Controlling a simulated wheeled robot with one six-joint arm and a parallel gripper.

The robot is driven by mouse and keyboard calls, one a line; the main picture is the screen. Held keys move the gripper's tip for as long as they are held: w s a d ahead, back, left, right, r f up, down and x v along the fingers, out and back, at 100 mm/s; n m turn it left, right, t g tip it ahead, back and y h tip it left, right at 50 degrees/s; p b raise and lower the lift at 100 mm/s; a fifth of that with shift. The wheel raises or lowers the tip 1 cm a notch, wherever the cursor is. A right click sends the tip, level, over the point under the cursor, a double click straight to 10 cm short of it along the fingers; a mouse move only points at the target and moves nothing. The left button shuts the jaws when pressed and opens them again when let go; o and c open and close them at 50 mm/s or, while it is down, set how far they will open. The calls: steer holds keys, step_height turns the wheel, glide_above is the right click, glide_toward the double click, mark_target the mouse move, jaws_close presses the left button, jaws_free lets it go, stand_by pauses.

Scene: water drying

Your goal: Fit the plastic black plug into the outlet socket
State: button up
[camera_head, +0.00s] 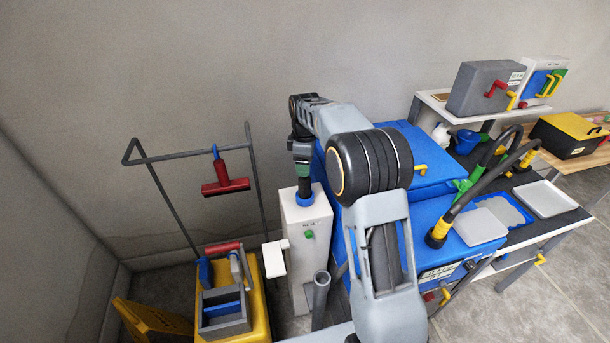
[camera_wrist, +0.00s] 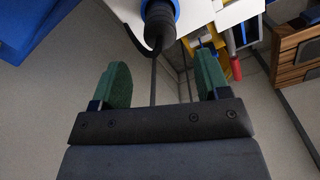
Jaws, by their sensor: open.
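The black plug (camera_head: 305,185) stands upright at the blue-ringed outlet socket (camera_head: 305,199), on top of a white post. In the wrist view the black plug (camera_wrist: 158,28) sits within the blue socket ring (camera_wrist: 163,6), just beyond my fingertips. How deep it sits is hidden. My gripper (camera_wrist: 155,68) is open, with its two green fingers apart on either side and nothing between them touching.
The white post (camera_head: 307,235) has a green button and a side bracket. A blue machine (camera_head: 425,225) with black hoses stands to its right. A yellow bucket cart (camera_head: 250,310) and a rack with a red squeegee (camera_head: 225,187) stand left. The wall is close behind.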

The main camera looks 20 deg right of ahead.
steer(key=shift+r, duration=0.9)
steer(key=s+r+m+t, duration=0.1)
steer(key=s+r+m, duration=0.25)
steer(key=s, duration=0.35)
steer(key=s+r+m+t, duration=0.1)
steer(key=s+r+m, duration=0.25)
steer(key=s, duration=0.35)
steer(key=s+f+m+t, duration=0.2)
steer(key=s+m, duration=0.4)
steer(key=s, duration=0.7)
steer(key=shift+s+f, duration=0.4)
steer(key=shift+f, duration=0.3)
